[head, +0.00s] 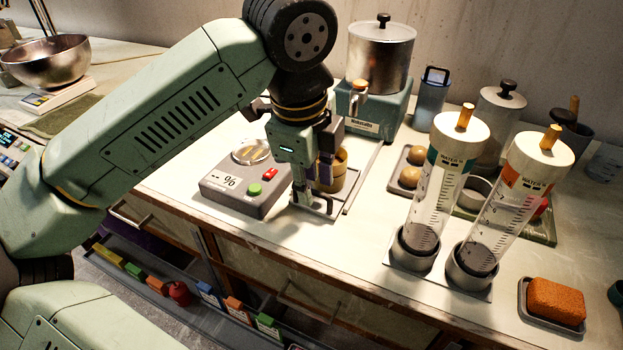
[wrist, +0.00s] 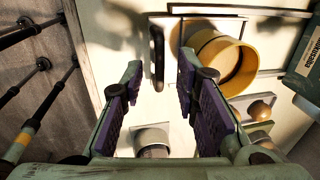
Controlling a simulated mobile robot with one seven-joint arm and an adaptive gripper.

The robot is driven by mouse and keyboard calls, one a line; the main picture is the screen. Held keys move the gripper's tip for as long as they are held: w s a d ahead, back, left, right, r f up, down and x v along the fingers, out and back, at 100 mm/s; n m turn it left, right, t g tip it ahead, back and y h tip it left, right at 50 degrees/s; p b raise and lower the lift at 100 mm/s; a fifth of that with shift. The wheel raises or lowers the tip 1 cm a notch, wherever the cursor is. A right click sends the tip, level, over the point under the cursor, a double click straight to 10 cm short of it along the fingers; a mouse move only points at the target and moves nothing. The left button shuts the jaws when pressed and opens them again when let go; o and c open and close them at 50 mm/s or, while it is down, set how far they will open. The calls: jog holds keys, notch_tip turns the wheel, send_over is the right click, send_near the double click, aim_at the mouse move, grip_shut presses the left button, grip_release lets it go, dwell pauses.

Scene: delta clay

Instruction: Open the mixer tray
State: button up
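A teal-based machine with a metal pot (head: 380,55), which looks like the mixer, stands at the back of the worktop. In front of it a flat light tray (wrist: 175,35) carries a yellow round container (wrist: 247,65), which also shows in the head view (head: 340,175). A dark bar handle (wrist: 157,58) stands at the tray's edge. My gripper (wrist: 160,63) is open and empty, with its purple-padded fingers spread. In the wrist view the handle appears between the fingertips; contact cannot be told. In the head view my gripper (head: 322,180) partly hides the container and tray.
A grey control box (head: 245,185) with red and green buttons sits just left of my gripper. Two clear tubes (head: 430,200) (head: 490,225) stand to the right. An orange sponge (head: 556,300) lies at the front right. Drawers with bar handles (head: 133,218) line the front.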

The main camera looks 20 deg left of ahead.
notch_tip(320, 180, up, 11)
jog(key=s, duration=0.2)
jog(key=shift+s+r, duration=0.15)
jog(key=shift+r, duration=0.05)
jog(key=shift+s, duration=0.1)
dwell(0.3)
